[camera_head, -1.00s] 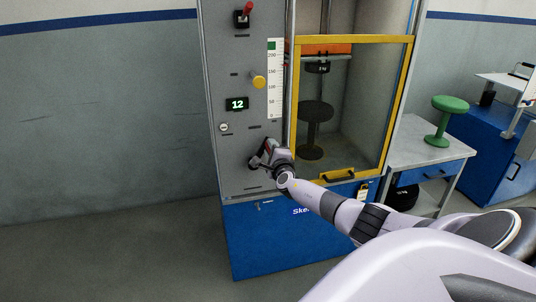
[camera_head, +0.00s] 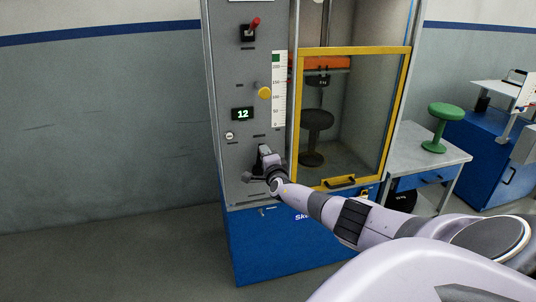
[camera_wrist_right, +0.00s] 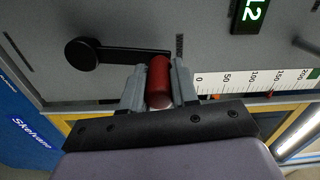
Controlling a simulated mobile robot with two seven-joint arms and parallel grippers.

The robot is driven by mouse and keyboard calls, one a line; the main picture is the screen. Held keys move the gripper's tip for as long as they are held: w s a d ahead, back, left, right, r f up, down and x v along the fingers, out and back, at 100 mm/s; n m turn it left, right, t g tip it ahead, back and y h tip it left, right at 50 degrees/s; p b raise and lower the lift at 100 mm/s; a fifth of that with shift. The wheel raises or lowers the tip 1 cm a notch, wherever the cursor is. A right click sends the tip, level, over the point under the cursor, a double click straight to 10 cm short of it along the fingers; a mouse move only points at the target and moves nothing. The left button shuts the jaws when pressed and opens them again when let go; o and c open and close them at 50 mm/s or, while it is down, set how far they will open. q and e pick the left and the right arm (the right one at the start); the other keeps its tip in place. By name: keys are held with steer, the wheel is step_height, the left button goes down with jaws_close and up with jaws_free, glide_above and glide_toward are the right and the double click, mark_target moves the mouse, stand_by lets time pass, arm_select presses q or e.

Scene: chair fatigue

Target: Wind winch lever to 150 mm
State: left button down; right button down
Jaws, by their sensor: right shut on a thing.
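The winch lever is a black crank; its round hub (camera_wrist_right: 82,53) and its red grip (camera_wrist_right: 158,80) show in the right wrist view. My right gripper (camera_wrist_right: 158,88) is shut on the red grip, one finger on each side. In the head view my right gripper (camera_head: 264,155) is at the lower part of the grey panel and hides most of the lever. The height scale (camera_head: 279,90) stands upright on the panel, with marks from 0 to 200. It shows sideways in the wrist view (camera_wrist_right: 250,82). My left gripper is not in view.
The panel has a display (camera_head: 242,114) reading 12, a yellow knob (camera_head: 264,92) and a red switch lever (camera_head: 254,23). A yellow-framed door (camera_head: 350,50) covers the chamber with a dark stool (camera_head: 316,125). A table (camera_head: 430,150) with a green stool (camera_head: 443,112) stands right.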

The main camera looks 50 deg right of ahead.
steer(key=shift+w+a+n, duration=0.15)
steer(key=shift+a+n, duration=0.15)
steer(key=shift+a, duration=0.05)
steer(key=c, duration=0.9)
jaws_free()
steer(key=shift+o, duration=0.2)
steer(key=shift+s+r+p, duration=0.1)
steer(key=shift+s+p, duration=0.15)
steer(key=shift+p, duration=0.3)
steer(key=p+v, duration=0.3)
steer(key=v, duration=0.3)
steer(key=shift+s+a, duration=0.2)
steer(key=shift+s, duration=0.05)
